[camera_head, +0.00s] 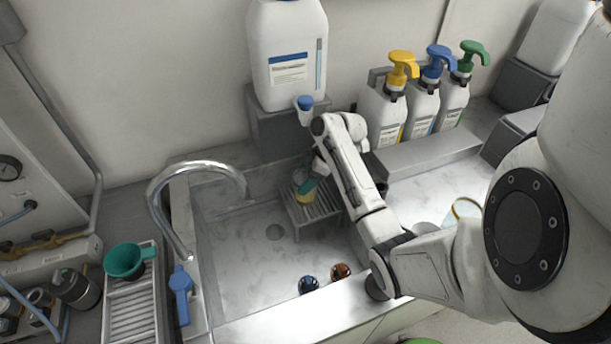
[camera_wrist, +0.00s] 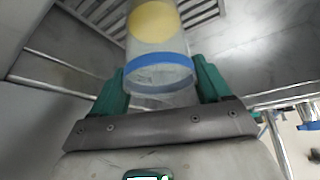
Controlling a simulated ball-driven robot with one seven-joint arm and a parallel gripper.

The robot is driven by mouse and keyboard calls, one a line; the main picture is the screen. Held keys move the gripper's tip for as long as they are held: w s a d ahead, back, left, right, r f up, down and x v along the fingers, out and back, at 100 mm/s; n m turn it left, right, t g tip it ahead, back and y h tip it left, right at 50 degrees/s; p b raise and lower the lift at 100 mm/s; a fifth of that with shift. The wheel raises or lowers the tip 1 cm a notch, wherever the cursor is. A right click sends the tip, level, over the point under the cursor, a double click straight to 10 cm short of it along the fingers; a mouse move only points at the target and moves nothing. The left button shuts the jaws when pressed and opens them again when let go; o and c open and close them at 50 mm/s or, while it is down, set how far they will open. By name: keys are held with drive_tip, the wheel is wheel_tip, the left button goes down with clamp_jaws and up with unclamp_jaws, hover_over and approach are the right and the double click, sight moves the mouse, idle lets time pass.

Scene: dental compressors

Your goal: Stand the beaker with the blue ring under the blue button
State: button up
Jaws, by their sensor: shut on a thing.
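The clear beaker with the blue ring (camera_wrist: 158,72) is between the green fingers of my gripper (camera_wrist: 160,85), which is shut on it. A yellow disc shows at its far end in the wrist view. In the head view my gripper (camera_head: 308,188) and the small beaker are over the slatted stand (camera_head: 318,212) in the sink; I cannot tell whether the beaker touches the slats. The blue button (camera_head: 305,103) is on the tap of the large white canister (camera_head: 288,45), above and slightly behind the stand.
Pump bottles with yellow, blue and green heads (camera_head: 422,100) stand on the right ledge. A clear vessel with a yellow ring (camera_head: 465,208) is right of my arm. A faucet (camera_head: 195,170) arches over the sink's left side. Blue (camera_head: 308,284) and amber (camera_head: 340,271) round items sit at the front rim.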

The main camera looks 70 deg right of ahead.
drive_tip(key=shift+f, duration=0.1)
drive_tip(key=shift+f, duration=0.1)
drive_tip(key=o, duration=1.5)
drive_tip(key=shift+c, duration=0.2)
drive_tip(key=b+v, duration=0.1)
drive_tip(key=v, duration=1.1)
drive_tip(key=shift+r, duration=0.2)
drive_tip(key=shift+w, duration=0.1)
